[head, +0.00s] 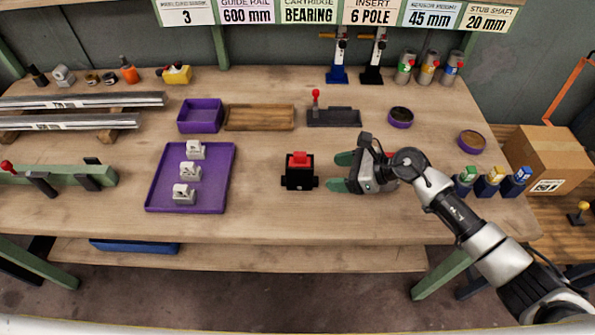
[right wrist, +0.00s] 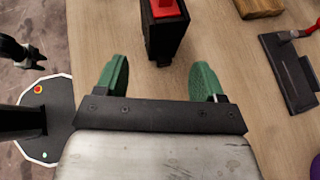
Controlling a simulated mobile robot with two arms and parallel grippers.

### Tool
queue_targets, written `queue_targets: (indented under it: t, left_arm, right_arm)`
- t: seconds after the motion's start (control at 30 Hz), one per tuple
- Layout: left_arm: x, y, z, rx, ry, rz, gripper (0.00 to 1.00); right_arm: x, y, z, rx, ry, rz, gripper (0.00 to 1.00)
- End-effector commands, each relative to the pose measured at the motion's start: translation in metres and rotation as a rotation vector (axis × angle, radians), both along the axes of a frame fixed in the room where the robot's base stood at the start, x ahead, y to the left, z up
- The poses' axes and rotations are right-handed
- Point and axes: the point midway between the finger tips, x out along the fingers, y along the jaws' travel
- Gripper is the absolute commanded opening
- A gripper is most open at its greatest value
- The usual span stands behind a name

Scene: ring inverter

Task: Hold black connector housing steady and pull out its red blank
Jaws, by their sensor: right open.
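The black connector housing (head: 298,178) stands upright on the workbench, near the middle of the head view, with small feet at its sides. The red blank (head: 299,160) sits in its top. My right gripper (head: 342,172) is open and empty, just right of the housing and apart from it, its green fingers pointing at it. In the right wrist view the housing (right wrist: 167,38) and red blank (right wrist: 164,8) show ahead, between and beyond the two green fingertips. My left gripper is not in the head view; a dark gripper-like part shows at the left edge of the wrist view.
A purple tray (head: 222,190) with several white blocks lies left of the housing. Behind are a purple bin (head: 199,115), a wooden tray (head: 259,117) and a dark fixture with a red-knobbed lever (head: 333,117). Bare bench lies in front of the housing.

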Motion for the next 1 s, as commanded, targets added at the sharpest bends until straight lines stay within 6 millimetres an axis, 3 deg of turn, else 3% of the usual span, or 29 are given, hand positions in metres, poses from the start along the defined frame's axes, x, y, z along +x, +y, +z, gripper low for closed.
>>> queue_targets:
  t: [0.47,0.6,1.0]
  left_arm:
    - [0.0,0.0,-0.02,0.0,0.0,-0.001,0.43]
    - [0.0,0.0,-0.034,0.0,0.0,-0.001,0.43]
    - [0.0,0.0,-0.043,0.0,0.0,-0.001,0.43]
  right_arm:
    - [0.015,0.052,-0.031,0.003,0.002,0.002,0.69]
    - [0.02,0.066,-0.041,0.0,-0.001,0.003,0.69]
    - [0.025,0.083,-0.047,0.0,0.001,0.0,0.69]
